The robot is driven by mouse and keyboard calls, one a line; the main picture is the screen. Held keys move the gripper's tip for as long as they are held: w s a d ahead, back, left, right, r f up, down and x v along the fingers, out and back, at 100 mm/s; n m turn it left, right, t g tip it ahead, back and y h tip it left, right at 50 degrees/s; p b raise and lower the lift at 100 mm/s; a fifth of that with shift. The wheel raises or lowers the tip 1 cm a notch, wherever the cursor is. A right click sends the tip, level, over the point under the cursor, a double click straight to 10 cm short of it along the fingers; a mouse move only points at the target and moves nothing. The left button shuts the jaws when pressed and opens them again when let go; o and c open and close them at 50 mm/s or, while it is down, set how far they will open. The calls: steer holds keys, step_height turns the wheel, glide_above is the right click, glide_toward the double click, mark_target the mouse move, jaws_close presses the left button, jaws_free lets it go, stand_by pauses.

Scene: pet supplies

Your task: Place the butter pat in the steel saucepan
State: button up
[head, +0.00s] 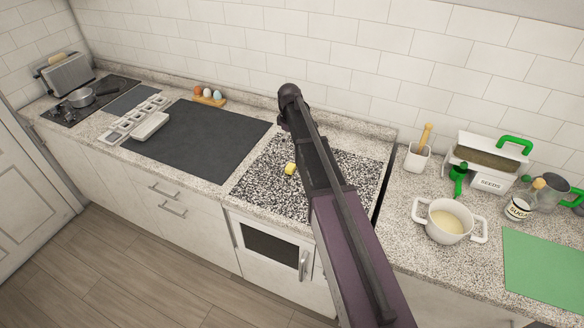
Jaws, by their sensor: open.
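A small yellow block (290,169), which looks like the butter pat, rests on the black-and-white speckled surface in the middle, just left of my arm. The steel saucepan (81,98) stands upright on the dark hob at the far left, with its handle pointing right. My dark arm reaches up from the bottom right across the speckled surface and covers part of it. My gripper's fingers cannot be made out; they are hidden by the arm. Nothing shows touching the yellow block.
A dark mat (205,140) lies between the hob (62,112) and the speckled surface, with a white dish (150,126) at its left. An egg holder (210,100) stands behind it. A white pot (446,222), a utensil cup (417,157) and a seeds box (487,183) stand right.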

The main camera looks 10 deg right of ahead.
steer(key=shift+d, duration=0.1)
steer(key=b, duration=0.9)
glide_toward(290, 166)
step_height(290, 166, down, 5)
steer(key=shift+s+f, duration=0.1)
stand_by(0.5)
steer(key=shift+f+b, duration=2.4)
steer(key=shift+f, duration=0.15)
steer(key=c, duration=1)
steer(key=shift+o, duration=0.2)
steer(key=shift+r, duration=0.25)
